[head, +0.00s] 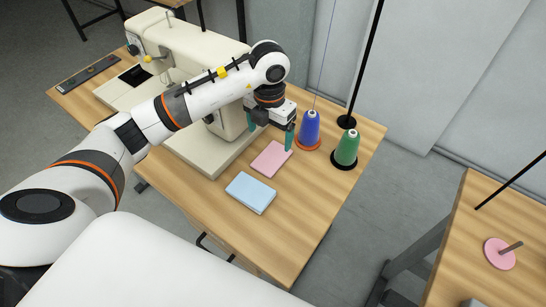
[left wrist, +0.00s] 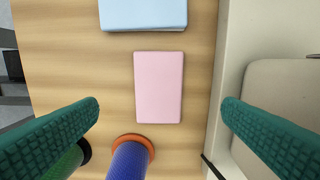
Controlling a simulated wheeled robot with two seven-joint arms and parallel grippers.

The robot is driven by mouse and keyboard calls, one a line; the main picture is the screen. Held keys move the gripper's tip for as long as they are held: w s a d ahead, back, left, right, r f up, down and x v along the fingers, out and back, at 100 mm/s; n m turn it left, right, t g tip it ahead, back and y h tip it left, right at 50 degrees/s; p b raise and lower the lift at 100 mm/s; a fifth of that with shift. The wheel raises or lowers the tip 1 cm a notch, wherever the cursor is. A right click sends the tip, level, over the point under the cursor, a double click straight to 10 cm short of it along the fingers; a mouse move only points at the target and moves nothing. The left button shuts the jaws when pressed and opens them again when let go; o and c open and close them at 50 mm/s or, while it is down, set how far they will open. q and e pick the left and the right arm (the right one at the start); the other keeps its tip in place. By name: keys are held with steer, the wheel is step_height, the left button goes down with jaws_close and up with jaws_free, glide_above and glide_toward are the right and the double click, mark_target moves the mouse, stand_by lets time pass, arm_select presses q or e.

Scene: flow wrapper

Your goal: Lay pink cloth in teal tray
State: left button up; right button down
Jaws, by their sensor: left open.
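The pink cloth (head: 271,159) is a flat folded rectangle on the wooden table, beside the sewing machine base. It also shows in the left wrist view (left wrist: 159,88), flat and centred between the fingers. My left gripper (head: 271,130) is above the cloth's far side, with teal fingers. In the left wrist view the fingers (left wrist: 161,104) are wide apart with nothing between them but the cloth below, apart from it. I see no teal tray in either view. My right gripper is not in view.
A light blue folded cloth (head: 251,193) lies close to the pink one. Blue (head: 309,130) and green (head: 346,149) thread cones stand right of it. The sewing machine (head: 187,62) is to the left. A second table (head: 466,238) stands at the right with a pink disc (head: 498,254).

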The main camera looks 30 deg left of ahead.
arm_select(q)
step_height(320, 180, down, 3)
steer(key=shift+f, duration=0.1)
steer(key=f, duration=0.2)
steer(key=f+p, duration=0.1)
steer(key=f, duration=0.1)
steer(key=shift+w+d, duration=0.1)
steer(key=shift+w, duration=0.1)
steer(key=shift+f, duration=0.55)
steer(key=c, duration=1.1)
step_height(320, 180, up, 14)
step_height(320, 180, up, 14)
steer(key=p, duration=0.1)
glide_above(272, 157)
steer(key=shift+s, duration=0.1)
